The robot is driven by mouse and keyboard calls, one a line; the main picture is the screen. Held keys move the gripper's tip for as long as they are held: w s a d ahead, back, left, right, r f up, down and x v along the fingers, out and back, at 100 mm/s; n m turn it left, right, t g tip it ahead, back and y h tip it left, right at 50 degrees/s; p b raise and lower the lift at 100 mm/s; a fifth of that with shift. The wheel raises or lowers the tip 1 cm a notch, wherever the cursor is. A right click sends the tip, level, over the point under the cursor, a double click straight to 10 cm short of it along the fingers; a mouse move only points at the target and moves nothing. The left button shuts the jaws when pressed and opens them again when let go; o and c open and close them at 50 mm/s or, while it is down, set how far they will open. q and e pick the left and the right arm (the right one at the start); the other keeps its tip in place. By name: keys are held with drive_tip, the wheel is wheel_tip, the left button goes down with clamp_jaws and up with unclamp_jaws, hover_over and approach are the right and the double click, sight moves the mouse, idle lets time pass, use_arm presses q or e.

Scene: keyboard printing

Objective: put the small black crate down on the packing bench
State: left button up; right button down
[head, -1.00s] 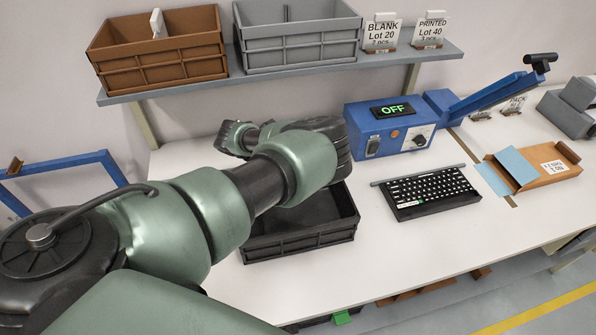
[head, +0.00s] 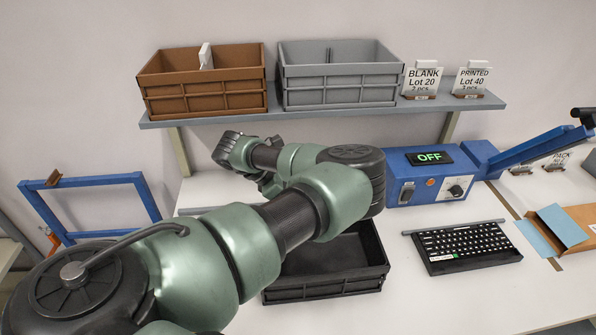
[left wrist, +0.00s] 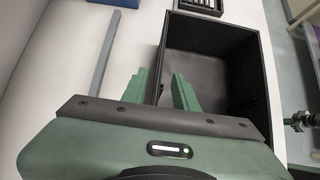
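The small black crate (head: 325,289) is upright on the white packing bench (head: 440,305) and looks empty. My left arm crosses in front of it in the head view and hides part of it and my left gripper. In the left wrist view, the two green fingers of my left gripper (left wrist: 162,90) stand astride one wall of the crate (left wrist: 228,75), one outside and one inside. A gap shows between the fingers and the wall, so the gripper looks open.
A blue machine (head: 428,180) reading OFF stands behind a black keyboard (head: 467,246), right of the crate. A shelf (head: 330,111) above holds a brown crate (head: 205,88) and a grey crate (head: 340,80). An open cardboard box (head: 580,222) lies at the right.

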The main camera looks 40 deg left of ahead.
use_arm(q)
drive_tip(key=shift+v, duration=1.4)
